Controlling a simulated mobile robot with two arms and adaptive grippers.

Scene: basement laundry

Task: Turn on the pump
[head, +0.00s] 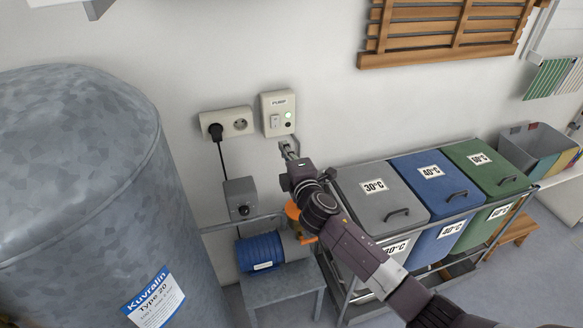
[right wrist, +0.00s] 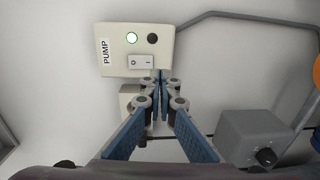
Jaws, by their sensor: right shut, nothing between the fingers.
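The pump switch box (head: 278,113) is a cream box on the wall with a "PUMP" label. My right gripper (head: 289,150) is shut and empty just below the box. In the right wrist view its fingertips (right wrist: 160,80) are at the box edge near the rocker; whether they touch cannot be told. The blue pump motor (head: 262,252) sits on a low stand. My left gripper is not in view.
A double socket (head: 228,123) with a black plug is left of the box. A grey box with a knob (head: 241,197) is below it. A large metal tank (head: 75,170) fills the left. Laundry bins (head: 378,195) stand in a rack on the right.

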